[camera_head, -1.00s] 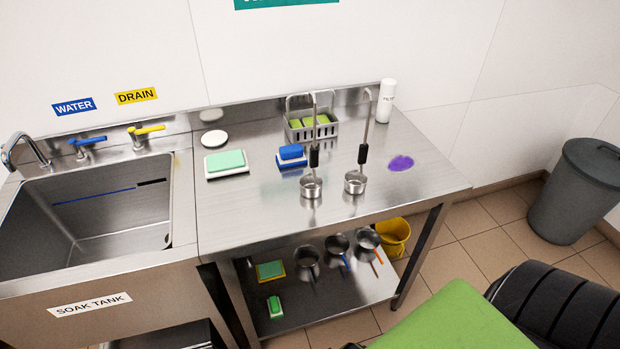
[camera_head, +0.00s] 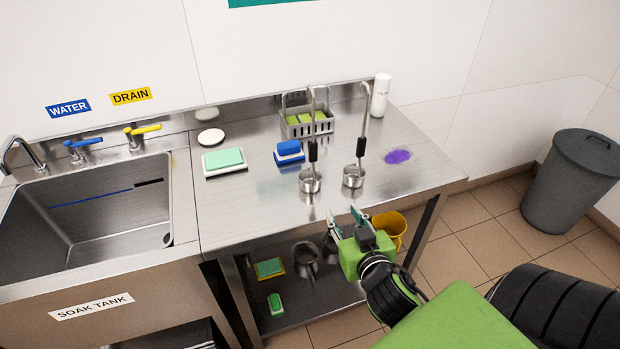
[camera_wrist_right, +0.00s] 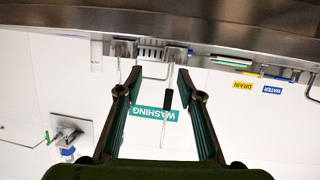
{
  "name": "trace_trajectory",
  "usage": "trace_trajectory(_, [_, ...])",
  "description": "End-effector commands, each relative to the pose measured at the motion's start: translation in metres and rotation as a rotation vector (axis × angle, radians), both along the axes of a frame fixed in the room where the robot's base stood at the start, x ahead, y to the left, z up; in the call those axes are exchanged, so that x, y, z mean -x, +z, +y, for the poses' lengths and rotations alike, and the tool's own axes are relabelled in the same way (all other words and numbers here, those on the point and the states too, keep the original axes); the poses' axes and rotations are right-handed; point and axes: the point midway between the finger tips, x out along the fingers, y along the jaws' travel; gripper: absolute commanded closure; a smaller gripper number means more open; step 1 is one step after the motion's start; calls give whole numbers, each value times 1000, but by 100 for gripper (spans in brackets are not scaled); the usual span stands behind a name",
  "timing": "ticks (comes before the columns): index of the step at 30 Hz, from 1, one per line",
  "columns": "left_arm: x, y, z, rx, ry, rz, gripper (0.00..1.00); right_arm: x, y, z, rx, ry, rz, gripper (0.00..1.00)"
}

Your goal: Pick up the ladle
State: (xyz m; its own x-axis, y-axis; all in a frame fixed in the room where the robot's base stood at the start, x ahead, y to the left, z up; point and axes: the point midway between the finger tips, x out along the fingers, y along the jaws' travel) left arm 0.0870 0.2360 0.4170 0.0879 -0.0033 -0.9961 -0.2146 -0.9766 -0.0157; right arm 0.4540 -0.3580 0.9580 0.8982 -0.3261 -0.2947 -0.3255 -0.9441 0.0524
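Two steel ladles stand upright on the steel table, cups down, with black grips and hooked handles. The left ladle (camera_head: 310,182) and the right ladle (camera_head: 353,177) are side by side near the front edge. My right gripper (camera_head: 345,215) is open and empty, just in front of the table edge below the ladles and apart from both. In the right wrist view, which is upside down, the open fingers (camera_wrist_right: 158,78) frame the left ladle's black grip (camera_wrist_right: 167,98) in the background. The right ladle's cup (camera_wrist_right: 124,48) also shows there; its handle is partly hidden by a finger. My left gripper is not in view.
Behind the ladles stand a grey basket (camera_head: 308,128) of sponges and a white bottle (camera_head: 380,95). A blue brush (camera_head: 289,151) is left of them, a purple spot (camera_head: 398,157) right. The table's front edge and lower shelf (camera_head: 345,293) are close to my arm.

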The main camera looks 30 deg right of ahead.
Motion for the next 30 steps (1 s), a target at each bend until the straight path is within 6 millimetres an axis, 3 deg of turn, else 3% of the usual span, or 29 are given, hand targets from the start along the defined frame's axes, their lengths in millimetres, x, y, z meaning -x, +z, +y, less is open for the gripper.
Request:
trace_trajectory(3, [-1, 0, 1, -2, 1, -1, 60, -17, 30, -5, 21, 55, -157, 65])
trace_trajectory(9, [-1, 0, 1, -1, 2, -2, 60, -28, 54, 2, 26, 148, -285, 65])
trace_trajectory(14, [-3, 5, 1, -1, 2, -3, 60, -40, 60, 3, 26, 173, -307, 65])
trace_trajectory(24, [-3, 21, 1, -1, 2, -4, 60, -97, 60, -7, 26, 171, -305, 65])
trace_trajectory(30, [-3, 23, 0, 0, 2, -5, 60, -113, 58, -10, 24, 170, -303, 65])
